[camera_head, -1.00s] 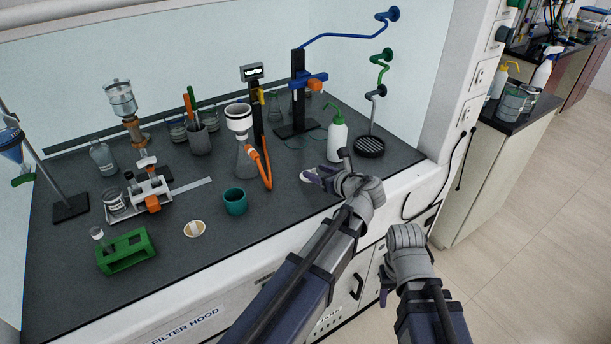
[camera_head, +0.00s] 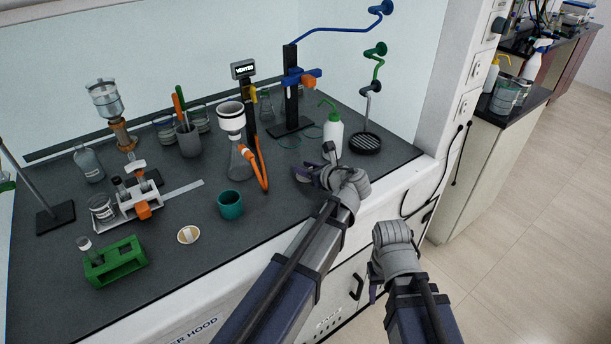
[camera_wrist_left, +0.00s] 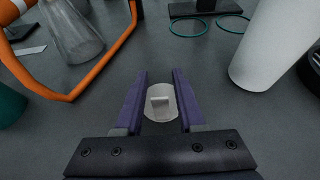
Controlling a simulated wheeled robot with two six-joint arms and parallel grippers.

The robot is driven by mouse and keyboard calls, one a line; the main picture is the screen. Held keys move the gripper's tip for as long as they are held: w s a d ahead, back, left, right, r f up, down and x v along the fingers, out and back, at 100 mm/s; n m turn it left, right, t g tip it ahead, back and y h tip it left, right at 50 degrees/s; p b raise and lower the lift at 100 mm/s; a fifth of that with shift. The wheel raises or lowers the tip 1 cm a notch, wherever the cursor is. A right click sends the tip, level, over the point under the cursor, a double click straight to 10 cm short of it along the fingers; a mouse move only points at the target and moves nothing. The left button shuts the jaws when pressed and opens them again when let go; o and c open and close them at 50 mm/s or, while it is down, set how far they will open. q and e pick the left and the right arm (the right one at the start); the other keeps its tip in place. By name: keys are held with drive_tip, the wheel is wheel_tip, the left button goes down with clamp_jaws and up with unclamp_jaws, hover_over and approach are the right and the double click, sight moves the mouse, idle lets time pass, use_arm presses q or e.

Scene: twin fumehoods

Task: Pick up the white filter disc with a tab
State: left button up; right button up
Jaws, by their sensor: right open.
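The white filter disc (camera_wrist_left: 151,114) lies on the dark worktop with a small pale tab (camera_wrist_left: 160,102) standing up from it. In the left wrist view it is between the two purple fingers of my left gripper (camera_wrist_left: 162,76), which are open on either side of it. In the head view my left gripper (camera_head: 314,166) is low over the worktop near its front edge and largely hides the disc. My right gripper (camera_head: 376,284) hangs in front of the hood, away from the worktop, and holds nothing visible.
A white wash bottle (camera_head: 333,136) stands just behind my left gripper. A flask with an orange hose (camera_head: 261,165) and a teal cup (camera_head: 230,204) are to the left. A small round dish (camera_head: 188,235) and green rack (camera_head: 115,262) stand further left.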

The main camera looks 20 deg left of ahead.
use_arm(q)
clamp_jaws()
idle(0.3)
drive_tip(key=shift+r, duration=0.1)
wheel_tip(320, 180, up, 10)
drive_tip(key=p, duration=1)
